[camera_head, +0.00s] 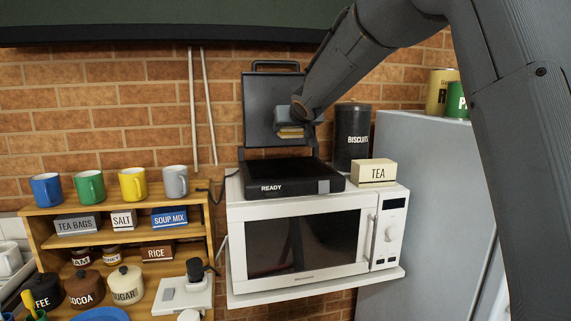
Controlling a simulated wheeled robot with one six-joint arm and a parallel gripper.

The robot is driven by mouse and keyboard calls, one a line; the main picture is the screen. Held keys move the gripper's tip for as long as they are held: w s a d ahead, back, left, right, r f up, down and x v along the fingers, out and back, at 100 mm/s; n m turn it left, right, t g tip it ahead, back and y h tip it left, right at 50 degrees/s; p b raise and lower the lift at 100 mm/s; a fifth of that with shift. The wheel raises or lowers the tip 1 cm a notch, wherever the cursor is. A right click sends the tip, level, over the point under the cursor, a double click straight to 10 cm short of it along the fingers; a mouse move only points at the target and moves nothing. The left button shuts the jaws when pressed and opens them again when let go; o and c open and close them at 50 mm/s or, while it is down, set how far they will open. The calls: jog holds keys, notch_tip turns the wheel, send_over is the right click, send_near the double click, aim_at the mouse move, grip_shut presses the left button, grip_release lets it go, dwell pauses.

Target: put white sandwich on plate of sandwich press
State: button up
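The sandwich press (293,180) stands open on top of the microwave, its dark lid (258,100) raised against the wall and its lower part marked READY. My gripper (292,122) is above the lower plate, in front of the lid. A small, pale tan, layered piece that looks like the white sandwich (291,132) shows at my gripper's end, held in the air above the plate. My gripper's fingers are small and partly hidden by the wrist. The lower plate (280,167) looks dark and bare where it shows.
A TEA box (376,173) and a black BISCUITS tin (352,135) stand close to the right of the press. The white microwave (300,245) is below. A shelf with mugs (132,184) and jars is at left, a fridge (435,200) at right.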

aim_at(287, 167)
jog(key=shift+f+b, duration=0.4)
jog(key=shift+f, duration=0.05)
jog(key=f+b, duration=0.2)
jog(key=b, duration=0.1)
jog(key=f+b, duration=0.1)
jog(key=shift+a+f, duration=0.35)
jog(key=shift+f, duration=0.05)
jog(key=shift+f+b, duration=0.7)
jog(key=shift+b, duration=0.35)
jog(key=shift+f, duration=0.1)
notch_tip(287, 167, down, 4)
jog(key=b, duration=0.4)
jog(key=shift+r, duration=0.25)
jog(key=shift+f, duration=0.1)
jog(key=o, duration=0.8)
jog(key=shift+s, duration=0.1)
